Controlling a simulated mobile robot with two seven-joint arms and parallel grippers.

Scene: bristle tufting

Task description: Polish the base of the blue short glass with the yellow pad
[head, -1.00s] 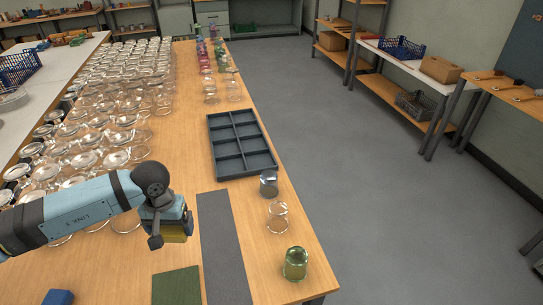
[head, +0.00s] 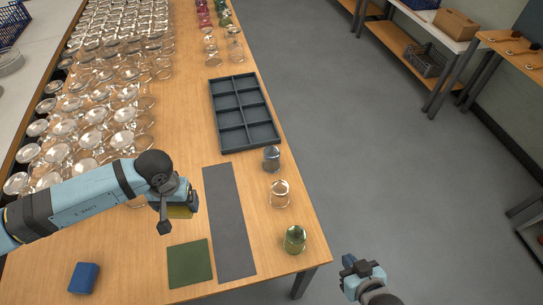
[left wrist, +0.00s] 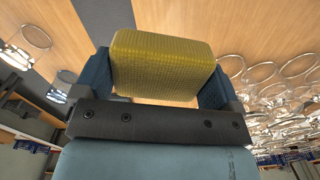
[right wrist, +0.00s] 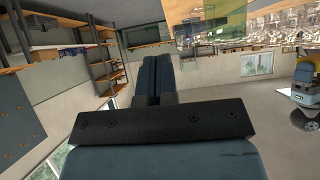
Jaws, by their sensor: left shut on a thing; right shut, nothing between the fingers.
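The blue short glass (head: 271,158) stands on the table just below the grey divided tray, near the table's right edge. It looks bluish-grey. My left gripper (head: 180,210) is shut on the yellow pad (left wrist: 163,62) and holds it above the table, left of the dark grey strip. The pad's lower part also shows in the head view. My right gripper (head: 352,264) is shut and empty, off the table's right front corner. Its closed fingers show in the right wrist view (right wrist: 160,76). The two grippers are well apart, and neither touches the glass.
A clear glass (head: 280,194) and a green glass (head: 294,240) stand in front of the blue one. The compartment tray (head: 213,112) is empty. A grey strip (head: 230,220), green mat (head: 190,263) and blue block (head: 84,278) lie nearby. Many clear glasses crowd the left.

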